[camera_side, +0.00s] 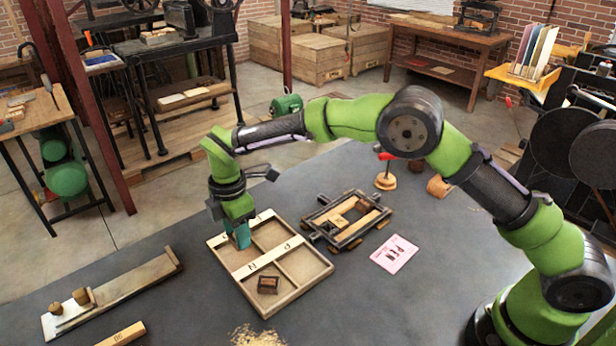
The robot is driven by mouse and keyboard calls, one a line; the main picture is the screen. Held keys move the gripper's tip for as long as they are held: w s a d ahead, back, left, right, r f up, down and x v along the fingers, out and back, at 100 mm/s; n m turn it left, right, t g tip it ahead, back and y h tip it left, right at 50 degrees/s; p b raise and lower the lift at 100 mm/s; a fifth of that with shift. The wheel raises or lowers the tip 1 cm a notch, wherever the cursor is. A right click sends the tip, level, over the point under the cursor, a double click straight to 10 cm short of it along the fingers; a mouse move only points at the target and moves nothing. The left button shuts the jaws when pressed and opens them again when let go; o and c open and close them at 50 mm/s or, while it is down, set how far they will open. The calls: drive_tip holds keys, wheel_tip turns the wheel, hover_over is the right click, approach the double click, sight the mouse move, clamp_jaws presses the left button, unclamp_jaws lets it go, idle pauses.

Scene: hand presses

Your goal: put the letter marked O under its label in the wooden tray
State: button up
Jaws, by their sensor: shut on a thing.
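The wooden tray (318,277) lies on the dark table with two pale label strips and several compartments. N and P can be read on its nearer strip; the farther strip's label beside my gripper is covered. A brown wooden block (268,285) sits in the compartment under the N. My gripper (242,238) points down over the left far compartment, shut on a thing. A teal piece shows at the jaws, low at the tray, close to the farther strip. I cannot read a mark on it, nor tell whether it touches the tray floor.
A dark frame with wooden pieces (345,219) stands right behind the tray, near a printed card (394,253). A red-handled stamp (386,172) stands farther back. A long wooden holder (118,292) lies at the left. Shavings (258,336) lie at the front. Table is bare between tray and holder.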

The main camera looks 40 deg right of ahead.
drive_tip(key=shift+w+a, duration=0.1)
drive_tip(key=shift+w, duration=0.05)
drive_tip(key=shift+f, duration=1.8)
drive_tip(key=shift+f, duration=0.15)
drive_tip(key=o, duration=1)
